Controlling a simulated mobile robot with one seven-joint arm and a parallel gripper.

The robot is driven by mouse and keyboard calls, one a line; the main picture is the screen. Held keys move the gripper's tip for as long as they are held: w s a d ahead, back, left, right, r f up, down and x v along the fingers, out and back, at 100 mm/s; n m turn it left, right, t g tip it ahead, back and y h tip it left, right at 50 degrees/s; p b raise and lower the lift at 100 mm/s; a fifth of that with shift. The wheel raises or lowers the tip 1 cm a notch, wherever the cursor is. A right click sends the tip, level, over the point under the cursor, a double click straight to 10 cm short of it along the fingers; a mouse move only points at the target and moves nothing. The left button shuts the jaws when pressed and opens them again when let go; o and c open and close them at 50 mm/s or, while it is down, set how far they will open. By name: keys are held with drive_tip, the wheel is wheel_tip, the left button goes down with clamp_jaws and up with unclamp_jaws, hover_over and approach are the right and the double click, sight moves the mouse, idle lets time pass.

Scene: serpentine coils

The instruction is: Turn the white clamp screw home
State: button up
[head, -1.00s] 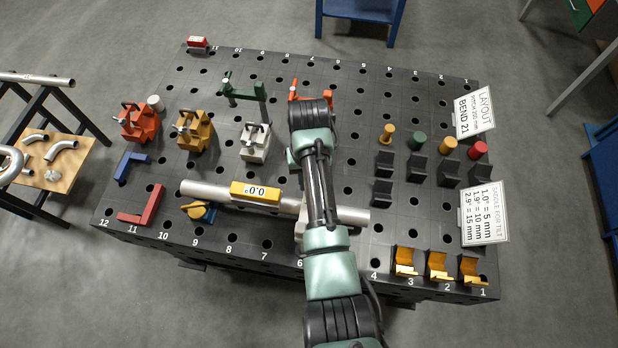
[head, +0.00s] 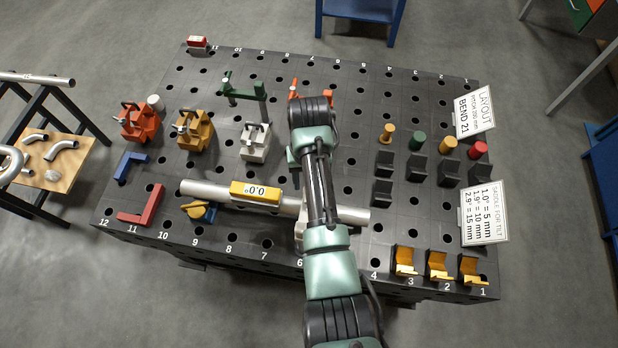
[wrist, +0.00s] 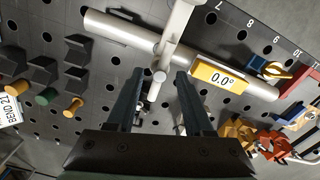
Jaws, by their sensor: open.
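The white clamp (wrist: 181,20) stands at the grey pipe (wrist: 120,29) in the wrist view, its arm crossing over it. Its screw (wrist: 159,76), with a round end, shows between my fingertips. My gripper (wrist: 155,76) is open, one finger on each side of the screw; I cannot tell whether either finger touches it. In the head view, my arm hides the gripper and most of the clamp; only a pale part (head: 299,232) shows beside the arm. The pipe carries a yellow level (head: 255,191) reading 0.0°.
Orange, yellow and white vise-like blocks (head: 255,142) stand left of my arm on the perforated table (head: 330,75). Green (head: 244,90) and red-orange clamps stand behind. Black saddles (head: 418,168) and coloured pegs are at right, with yellow brackets (head: 438,268) at the front right.

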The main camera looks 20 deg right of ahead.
wheel_tip(320, 180, up, 13)
drive_tip(key=p, duration=0.2)
drive_tip(key=shift+f, duration=0.2)
idle(0.4)
